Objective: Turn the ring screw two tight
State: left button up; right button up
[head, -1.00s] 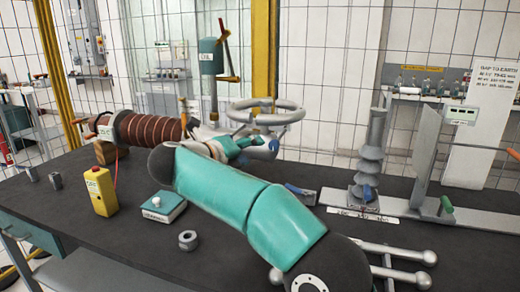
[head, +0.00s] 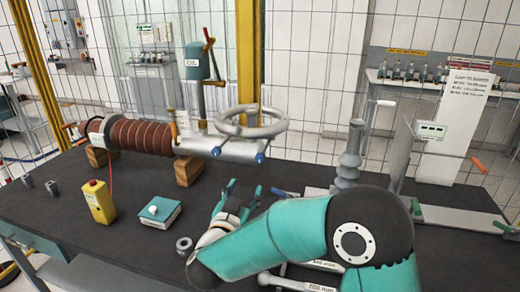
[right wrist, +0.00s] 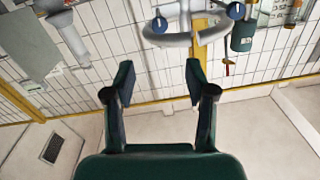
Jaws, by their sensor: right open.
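A grey ring (head: 252,122) stands at the right end of the brown ribbed bushing (head: 145,136). Two blue-headed screws sit under the ring, a left one (head: 216,151) and a right one (head: 260,157). I cannot tell which is screw two, or how tight either is. In the right wrist view the ring (right wrist: 185,38) and both blue heads (right wrist: 159,24) show at the top, beyond the fingers. My right gripper (head: 243,189) is open and empty, below and in front of the ring, apart from the screws. It also shows in the right wrist view (right wrist: 158,82). My left gripper is not in view.
Wooden blocks (head: 187,171) support the bushing on the dark table. A yellow box (head: 99,202), a teal box (head: 160,213) and a nut (head: 184,245) lie left of my arm. A grey ribbed post (head: 349,158) stands to the right.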

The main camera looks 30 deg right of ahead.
aim_at(259, 160)
jog(key=p+x, duration=0.4)
jog(key=x, duration=1.2)
jog(key=shift+w+d+f, duration=0.1)
jog(key=shift+w+d, duration=0.05)
jog(key=shift+d, duration=0.1)
jog(key=shift+c, duration=0.2)
